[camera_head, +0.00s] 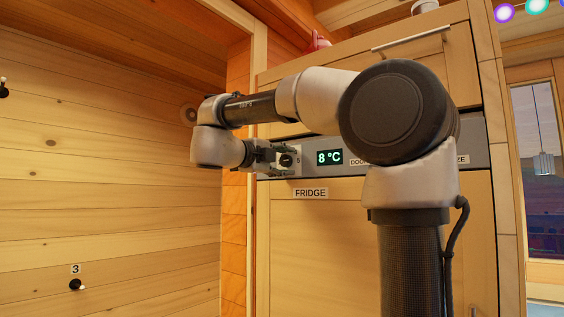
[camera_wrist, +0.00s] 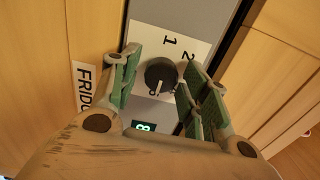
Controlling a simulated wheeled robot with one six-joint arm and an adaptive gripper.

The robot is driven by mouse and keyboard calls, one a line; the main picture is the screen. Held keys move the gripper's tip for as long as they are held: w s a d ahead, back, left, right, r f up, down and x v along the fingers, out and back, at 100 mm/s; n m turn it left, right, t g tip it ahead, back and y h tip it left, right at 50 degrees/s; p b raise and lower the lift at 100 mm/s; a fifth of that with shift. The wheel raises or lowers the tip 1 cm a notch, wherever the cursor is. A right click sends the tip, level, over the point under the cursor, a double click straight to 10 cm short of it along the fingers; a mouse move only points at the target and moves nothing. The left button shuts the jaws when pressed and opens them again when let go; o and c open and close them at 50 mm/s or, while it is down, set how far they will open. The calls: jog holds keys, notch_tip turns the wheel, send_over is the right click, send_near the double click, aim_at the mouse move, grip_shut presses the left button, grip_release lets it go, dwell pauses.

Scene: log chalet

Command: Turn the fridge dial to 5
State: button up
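The fridge dial is a round dark knob (camera_wrist: 161,73) on a white plate (camera_wrist: 190,35). A pale pointer mark on it points down toward the display in the wrist view. The figures 1 and 2 show above it; the rest of the scale is mostly hidden. The dial (camera_head: 287,160) also shows in the head view, with a small 5 at its right. The green display (camera_head: 329,157) reads 8 °C. My gripper (camera_wrist: 160,58) is open, its green-padded fingers on either side of the dial; I cannot tell whether they touch it. It reaches the dial from the left in the head view (camera_head: 273,158).
A FRIDGE label (camera_head: 310,193) sits on the wooden door below the grey panel. My arm hides part of the panel's right side. A log wall with a numbered hook (camera_head: 76,284) stands at the left. A cupboard handle (camera_head: 411,40) is above.

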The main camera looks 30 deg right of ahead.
jog(key=shift+a, duration=0.1)
jog(key=v, duration=1.1)
jog(key=shift+a, duration=0.4)
jog(key=shift+s, duration=0.1)
